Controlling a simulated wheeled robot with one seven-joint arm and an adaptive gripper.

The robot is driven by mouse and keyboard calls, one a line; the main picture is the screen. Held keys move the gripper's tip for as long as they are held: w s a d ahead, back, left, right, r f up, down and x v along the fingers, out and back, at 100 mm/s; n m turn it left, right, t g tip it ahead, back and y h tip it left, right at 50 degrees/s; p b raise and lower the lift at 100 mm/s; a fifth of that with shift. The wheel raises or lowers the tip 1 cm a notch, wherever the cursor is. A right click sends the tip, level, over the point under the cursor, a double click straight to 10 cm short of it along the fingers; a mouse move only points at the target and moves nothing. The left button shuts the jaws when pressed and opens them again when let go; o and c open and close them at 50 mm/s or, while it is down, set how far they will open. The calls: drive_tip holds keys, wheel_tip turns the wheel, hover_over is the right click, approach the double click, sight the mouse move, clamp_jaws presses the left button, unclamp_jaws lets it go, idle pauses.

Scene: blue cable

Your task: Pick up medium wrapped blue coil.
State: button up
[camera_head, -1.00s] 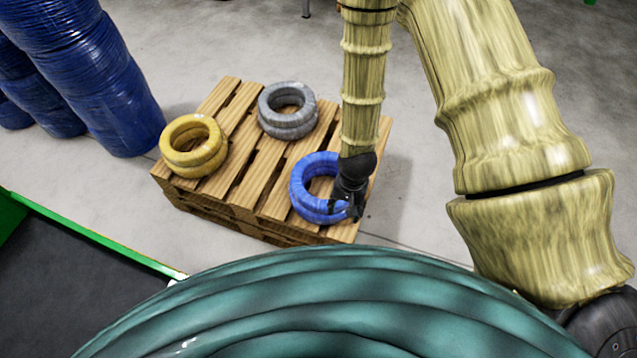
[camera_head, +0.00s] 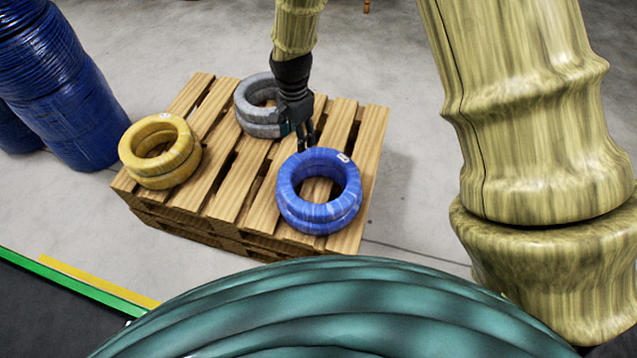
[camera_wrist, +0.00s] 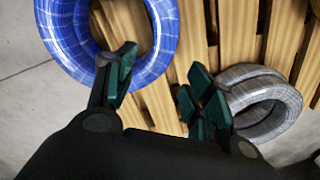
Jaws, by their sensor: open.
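The blue wrapped coil (camera_head: 318,214) lies flat at the front right of the wooden pallet, with a small white label on its upper rim. It also shows at the upper left of the wrist view (camera_wrist: 60,38), partly cut off by the top edge. My gripper (camera_head: 304,138) is open and empty, just behind the blue coil in the head view and in front of the grey coil. In the wrist view my gripper (camera_wrist: 160,80) has its left finger overlapping the blue ring and its right finger beside the grey coil. I cannot tell whether either finger touches a coil.
The grey coil (camera_head: 255,90) and a yellow coil (camera_head: 162,175) also lie on the pallet (camera_head: 225,190). Tall dark blue rolls (camera_head: 60,100) stand on the left. A large teal coil (camera_head: 320,310) fills the near foreground. Floor right of the pallet is clear.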

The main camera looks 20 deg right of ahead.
sight(298, 158)
drive_tip(key=f+b, duration=0.4)
drive_tip(key=f, duration=0.6)
drive_tip(key=shift+a+f, duration=0.2)
clamp_jaws()
